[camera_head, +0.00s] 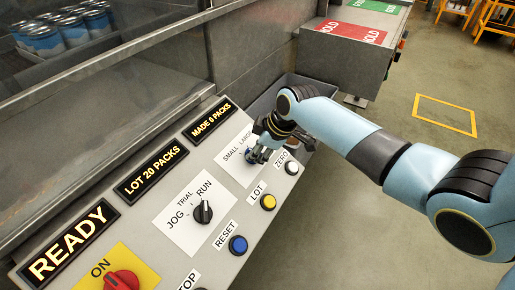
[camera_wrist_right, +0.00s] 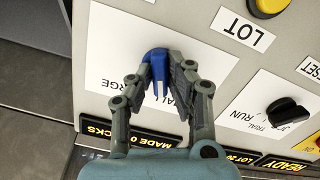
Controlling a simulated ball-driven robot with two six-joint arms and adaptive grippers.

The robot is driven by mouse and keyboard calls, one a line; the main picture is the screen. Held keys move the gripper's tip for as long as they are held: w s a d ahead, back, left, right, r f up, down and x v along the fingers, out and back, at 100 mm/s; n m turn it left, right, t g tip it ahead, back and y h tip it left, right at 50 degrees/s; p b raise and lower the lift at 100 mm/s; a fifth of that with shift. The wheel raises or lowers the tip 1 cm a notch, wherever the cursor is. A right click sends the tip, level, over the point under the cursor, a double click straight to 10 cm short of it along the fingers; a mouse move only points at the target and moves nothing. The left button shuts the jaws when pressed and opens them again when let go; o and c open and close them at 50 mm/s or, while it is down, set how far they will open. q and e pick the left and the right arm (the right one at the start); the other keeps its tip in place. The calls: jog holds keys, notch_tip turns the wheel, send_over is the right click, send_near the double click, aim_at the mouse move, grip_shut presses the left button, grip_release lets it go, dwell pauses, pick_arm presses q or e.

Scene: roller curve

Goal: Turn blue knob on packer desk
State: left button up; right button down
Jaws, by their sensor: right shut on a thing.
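The blue knob (camera_wrist_right: 157,58) sits on a white plate marked SMALL and LARGE on the sloping packer desk (camera_head: 222,187). In the right wrist view its pointed blue body shows between the two grey fingers of my right gripper (camera_wrist_right: 161,68), which is shut on it. In the head view my right gripper (camera_head: 257,153) is down at the white plate (camera_head: 238,161), and it hides most of the knob. The LARGE label is partly covered by a finger in the wrist view. My left gripper is not in view.
Nearby on the desk are a black TRIAL/JOG/RUN knob (camera_head: 203,212), a yellow LOT button (camera_head: 268,202), a white ZERO button (camera_head: 291,168), a blue RESET button (camera_head: 238,245) and a red ON knob (camera_head: 122,281). Lit displays (camera_head: 150,170) line the upper edge. Open floor lies right.

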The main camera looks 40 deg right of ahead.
jog(key=m+p, duration=0.3)
jog(key=m, duration=0.2)
jog(key=shift+r, duration=0.15)
jog(key=m+p, duration=0.2)
jog(key=m, duration=0.3)
jog(key=shift+y, duration=0.4)
jog(key=shift+m+p, duration=0.3)
jog(key=c, duration=1.3)
grip_release()
jog(key=v, duration=1.1)
jog(key=shift+d+r, duration=0.15)
jog(key=shift+r, duration=0.2)
